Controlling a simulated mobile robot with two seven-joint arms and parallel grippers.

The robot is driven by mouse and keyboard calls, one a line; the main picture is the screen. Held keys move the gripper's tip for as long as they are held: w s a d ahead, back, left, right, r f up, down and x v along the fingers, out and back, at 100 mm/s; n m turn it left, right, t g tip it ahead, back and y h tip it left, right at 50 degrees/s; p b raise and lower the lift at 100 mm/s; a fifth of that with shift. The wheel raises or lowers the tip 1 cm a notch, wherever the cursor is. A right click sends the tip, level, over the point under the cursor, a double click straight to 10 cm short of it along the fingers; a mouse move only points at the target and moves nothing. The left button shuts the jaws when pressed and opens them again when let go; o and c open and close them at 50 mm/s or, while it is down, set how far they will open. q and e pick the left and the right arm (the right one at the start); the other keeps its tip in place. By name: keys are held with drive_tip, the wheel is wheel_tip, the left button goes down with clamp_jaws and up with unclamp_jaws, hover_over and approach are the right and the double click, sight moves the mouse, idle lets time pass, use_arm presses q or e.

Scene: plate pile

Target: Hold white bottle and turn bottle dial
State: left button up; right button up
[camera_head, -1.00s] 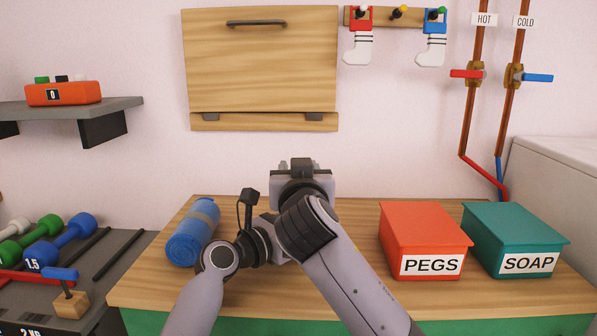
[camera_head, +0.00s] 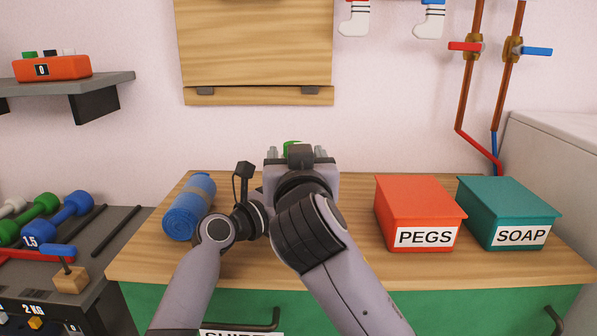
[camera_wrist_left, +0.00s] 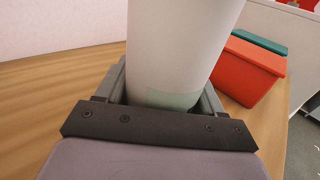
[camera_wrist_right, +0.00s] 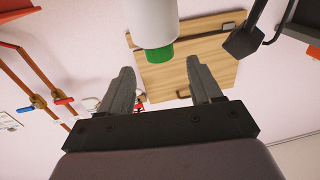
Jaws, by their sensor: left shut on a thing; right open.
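The white bottle (camera_wrist_left: 178,40) fills the middle of the left wrist view, between the fingers of my left gripper (camera_wrist_left: 165,88), which is shut on it. In the right wrist view the bottle (camera_wrist_right: 153,20) appears upside down, its green dial (camera_wrist_right: 160,53) at its end. My right gripper (camera_wrist_right: 163,80) is open, its fingers apart. The dial lies just beyond the fingertips, roughly in line with the gap. In the head view a bit of green dial (camera_head: 292,144) shows behind my right gripper (camera_head: 300,155); the right arm hides the left gripper and most of the bottle.
A blue rolled item (camera_head: 188,208) lies on the wooden counter (camera_head: 150,262), left of my arms. The red PEGS box (camera_head: 420,215) and teal SOAP box (camera_head: 510,213) stand at right. A wooden wall cabinet (camera_head: 253,45) hangs behind. Dumbbells (camera_head: 68,215) lie at far left.

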drive_tip(key=s, duration=0.5)
drive_tip(key=shift+s+d, duration=0.2)
drive_tip(key=shift+s, duration=0.1)
